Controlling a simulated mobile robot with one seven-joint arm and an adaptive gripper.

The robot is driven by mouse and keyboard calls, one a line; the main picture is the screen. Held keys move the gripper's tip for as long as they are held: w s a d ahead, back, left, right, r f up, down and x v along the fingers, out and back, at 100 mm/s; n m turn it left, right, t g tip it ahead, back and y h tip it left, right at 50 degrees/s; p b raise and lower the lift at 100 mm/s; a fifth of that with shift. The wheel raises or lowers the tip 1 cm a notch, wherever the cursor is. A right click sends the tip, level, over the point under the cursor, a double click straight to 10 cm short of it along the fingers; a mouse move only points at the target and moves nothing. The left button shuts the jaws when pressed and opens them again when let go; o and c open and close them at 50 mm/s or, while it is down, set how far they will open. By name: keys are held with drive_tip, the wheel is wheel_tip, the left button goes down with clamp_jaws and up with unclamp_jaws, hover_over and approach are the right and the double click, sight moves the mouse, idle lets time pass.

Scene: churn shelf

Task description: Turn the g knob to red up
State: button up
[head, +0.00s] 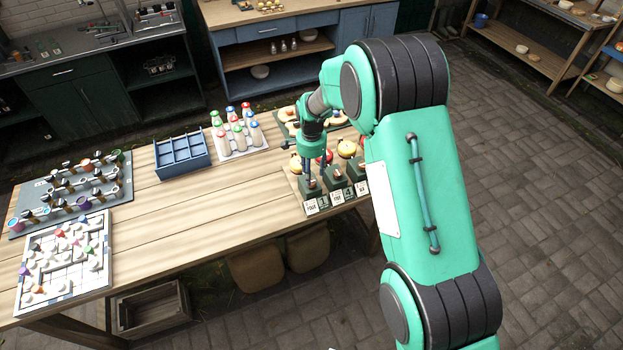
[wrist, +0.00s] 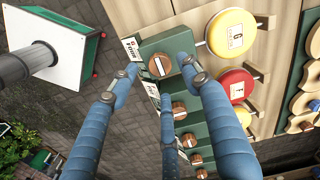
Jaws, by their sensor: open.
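A row of green boxes with round brown knobs stands at the table's near right edge. In the wrist view the nearest knob (wrist: 160,66) has a pale line across its face and sits on a green box (wrist: 150,47). The yellow disc (wrist: 233,34) beside that box bears a letter that looks like G, too small to be sure. My gripper (wrist: 160,80) is open, its fingers spread on both sides of this knob, with gaps visible. In the head view my gripper (head: 312,172) is over the left end of the row, partly hiding it.
A red disc (wrist: 236,86) marked F and further knobs (wrist: 180,110) continue along the row. White tags (wrist: 131,48) stand on the boxes' front. A blue crate (head: 182,156) and several bottles (head: 237,130) stand to the left. The table's middle is clear.

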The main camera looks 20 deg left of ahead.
drive_tip(key=shift+f, duration=2.1)
drive_tip(key=c, duration=1.1)
drive_tip(key=shift+n, duration=0.4)
drive_tip(key=shift+c, duration=0.2)
drive_tip(key=n+b, duration=0.2)
drive_tip(key=n, duration=0.2)
drive_tip(key=shift+f, duration=0.1)
drive_tip(key=n+b, duration=0.1)
drive_tip(key=n, duration=0.3)
drive_tip(key=shift+n+b, duration=0.35)
drive_tip(key=shift+n, duration=0.05)
drive_tip(key=n+b, duration=0.1)
drive_tip(key=n, duration=0.3)
drive_tip(key=shift+n+b, duration=0.3)
drive_tip(key=shift+n, duration=1.9)
